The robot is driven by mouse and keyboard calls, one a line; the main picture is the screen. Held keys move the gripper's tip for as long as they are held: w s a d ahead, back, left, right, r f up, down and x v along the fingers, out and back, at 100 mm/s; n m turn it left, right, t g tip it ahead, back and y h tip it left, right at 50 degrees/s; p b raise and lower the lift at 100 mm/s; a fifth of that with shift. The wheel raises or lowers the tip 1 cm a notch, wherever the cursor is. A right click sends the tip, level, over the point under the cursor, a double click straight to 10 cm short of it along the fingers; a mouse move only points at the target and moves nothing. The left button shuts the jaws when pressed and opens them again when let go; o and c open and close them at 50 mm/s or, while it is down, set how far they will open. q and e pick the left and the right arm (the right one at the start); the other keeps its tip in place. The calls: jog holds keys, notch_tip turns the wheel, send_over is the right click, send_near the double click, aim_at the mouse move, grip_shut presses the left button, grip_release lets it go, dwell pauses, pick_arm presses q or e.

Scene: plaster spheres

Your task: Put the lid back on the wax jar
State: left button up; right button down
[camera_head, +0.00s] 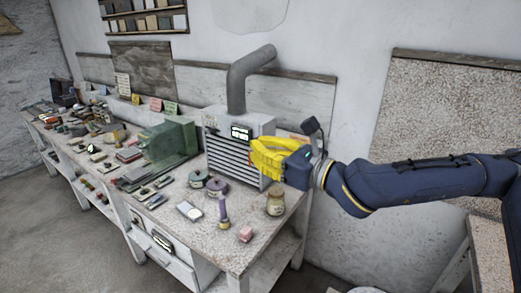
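A small jar with a pale label and tan body (275,204) stands upright near the right end of the workbench; it looks like the wax jar. Its top is too small to tell whether a lid sits on it, and I cannot pick out a separate lid for certain. My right gripper (256,160), with yellow fingers, is above and behind the jar, in front of the grey vented box, apart from the jar. Its fingers overlap in this view, so their opening is unclear. I see nothing held in them. My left gripper is not in view.
The grey vented box (226,155) with a bent pipe (238,82) stands behind. Near the jar are a purple-topped item (223,211), a pink block (246,234), a purple round item (217,187) and a greenish one (198,179).

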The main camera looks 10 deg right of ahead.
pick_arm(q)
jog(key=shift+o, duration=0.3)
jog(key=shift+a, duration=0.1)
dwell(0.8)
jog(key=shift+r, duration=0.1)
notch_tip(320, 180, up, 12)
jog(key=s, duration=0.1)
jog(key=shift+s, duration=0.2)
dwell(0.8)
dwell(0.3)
